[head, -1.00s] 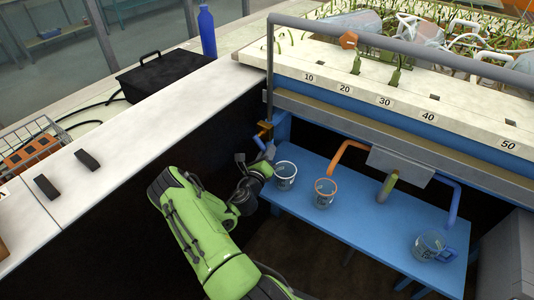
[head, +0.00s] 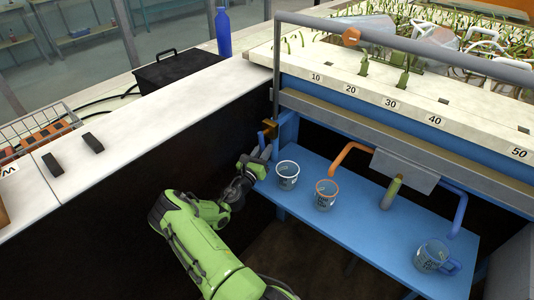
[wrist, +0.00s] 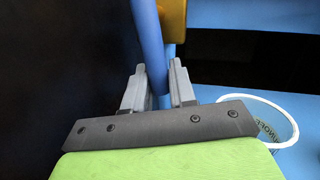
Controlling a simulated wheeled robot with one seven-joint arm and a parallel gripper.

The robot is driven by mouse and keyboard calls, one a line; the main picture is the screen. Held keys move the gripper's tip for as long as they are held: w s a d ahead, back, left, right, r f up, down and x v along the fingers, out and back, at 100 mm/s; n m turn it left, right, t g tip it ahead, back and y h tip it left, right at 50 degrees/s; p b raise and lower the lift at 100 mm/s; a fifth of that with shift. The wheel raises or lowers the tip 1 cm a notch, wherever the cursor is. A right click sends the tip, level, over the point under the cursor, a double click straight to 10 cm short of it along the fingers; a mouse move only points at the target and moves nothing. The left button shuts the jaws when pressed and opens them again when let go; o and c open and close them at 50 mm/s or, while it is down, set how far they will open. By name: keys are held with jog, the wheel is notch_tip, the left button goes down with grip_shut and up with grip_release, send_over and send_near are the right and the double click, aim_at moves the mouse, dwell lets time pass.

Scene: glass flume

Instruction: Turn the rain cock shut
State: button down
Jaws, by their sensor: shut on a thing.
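The rain cock (head: 269,128) is a brass-yellow body low on the upright grey pipe at the flume's left end. It also shows in the wrist view (wrist: 174,16) at the top. Its blue lever (wrist: 149,35) hangs down, slightly tilted, between my fingers. My gripper (head: 263,148) is at the cock, left of the blue bench. In the wrist view my gripper (wrist: 159,78) is shut on the blue lever, one grey finger on each side. In the head view the gripper hides most of the lever.
A clear white-rimmed beaker (head: 287,175) stands on the blue bench (head: 330,215) close right of my gripper. An orange-rimmed beaker (head: 326,194) and a blue-handled jug (head: 434,256) stand further right. A dark wall under the white counter (head: 150,115) is to the left.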

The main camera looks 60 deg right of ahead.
jog(key=shift+w+m+g, duration=0.3)
jog(key=shift+w+m, duration=0.25)
jog(key=shift+m, duration=0.55)
jog(key=c, duration=1)
grip_release()
jog(key=shift+c, duration=0.2)
jog(key=shift+d, duration=0.1)
jog(key=a+f+p, duration=0.3)
jog(key=a, duration=1.2)
jog(key=shift+s+a, duration=0.25)
